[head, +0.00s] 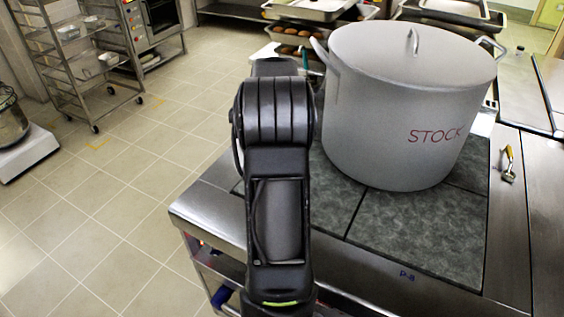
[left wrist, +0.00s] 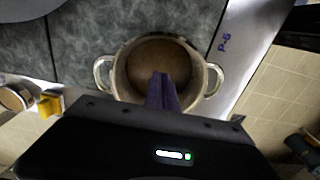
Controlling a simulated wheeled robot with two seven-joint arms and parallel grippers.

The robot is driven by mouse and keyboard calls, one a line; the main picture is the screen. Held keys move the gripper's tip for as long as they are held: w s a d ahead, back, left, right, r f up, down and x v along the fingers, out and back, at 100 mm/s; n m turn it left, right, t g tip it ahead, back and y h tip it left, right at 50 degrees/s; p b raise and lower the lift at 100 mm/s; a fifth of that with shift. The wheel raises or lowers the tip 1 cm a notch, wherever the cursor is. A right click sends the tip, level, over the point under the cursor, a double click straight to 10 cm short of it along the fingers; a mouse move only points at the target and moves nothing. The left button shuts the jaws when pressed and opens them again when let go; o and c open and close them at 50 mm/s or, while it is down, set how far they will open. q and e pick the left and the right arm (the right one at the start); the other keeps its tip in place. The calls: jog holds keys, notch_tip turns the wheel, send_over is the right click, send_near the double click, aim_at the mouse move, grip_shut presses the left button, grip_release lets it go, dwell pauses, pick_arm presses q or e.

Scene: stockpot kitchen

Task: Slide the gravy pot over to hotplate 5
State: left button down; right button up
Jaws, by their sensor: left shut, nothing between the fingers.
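In the left wrist view the gravy pot (left wrist: 150,53), a small two-handled metal pot with brown contents, stands at the edge of the dark hob tiles (left wrist: 88,45). My left gripper (left wrist: 162,78) is shut and empty. Its dark fingers overlap the pot's opening; I cannot tell whether they touch it. In the head view my left arm hides the gravy pot and gripper. The hob (head: 425,232) shows there as grey tiles with a small blue label. I cannot tell which tile is hotplate 5. My right gripper is in neither view.
A large lidded pot marked STOCK (head: 400,115) covers much of the hob. A yellow-handled tool (head: 508,163) lies on the steel counter at right. Trays (head: 300,10) stand behind. A wire rack (head: 80,55) stands across open tiled floor at left.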

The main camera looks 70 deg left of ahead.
pick_arm(q)
notch_tip(320, 180, up, 8)
jog(key=shift+s+a+f+b, duration=0.2)
jog(key=shift+s+a+b, duration=0.05)
jog(key=shift+a+b, duration=0.05)
dwell(0.6)
